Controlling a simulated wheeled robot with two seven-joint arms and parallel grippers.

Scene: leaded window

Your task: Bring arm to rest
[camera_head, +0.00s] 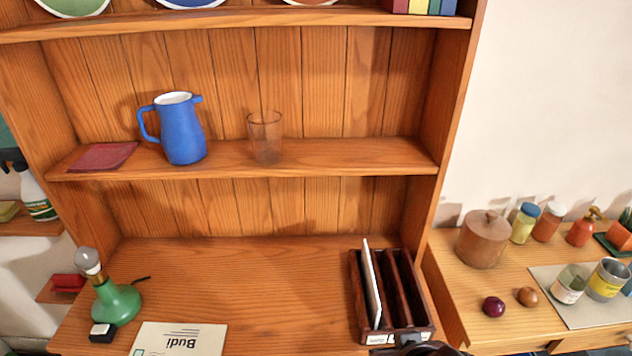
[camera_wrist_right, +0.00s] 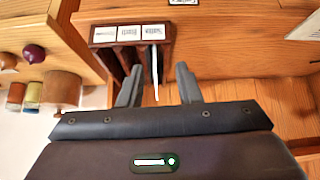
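My right gripper (camera_wrist_right: 159,70) is open in the right wrist view, its two fingers apart with nothing gripped. A dark part of my right arm shows at the bottom edge of the head view, just in front of the letter rack. The dark wooden letter rack (camera_head: 406,289) stands on the desk's right side; it also shows in the right wrist view (camera_wrist_right: 105,47), with three white labels on its front. A white card (camera_head: 372,285) stands slightly tilted in its leftmost compartment. In the wrist view the card (camera_wrist_right: 155,72) appears beyond the gap between my fingers. My left gripper is not in view.
A green lamp (camera_head: 117,302) and a printed sheet (camera_head: 180,340) are on the desk's left. A blue jug (camera_head: 182,135), a glass (camera_head: 265,137) and a red cloth (camera_head: 104,157) are on the shelf above. The right side table (camera_head: 460,290) holds a pot and jars. The desk's middle is clear.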

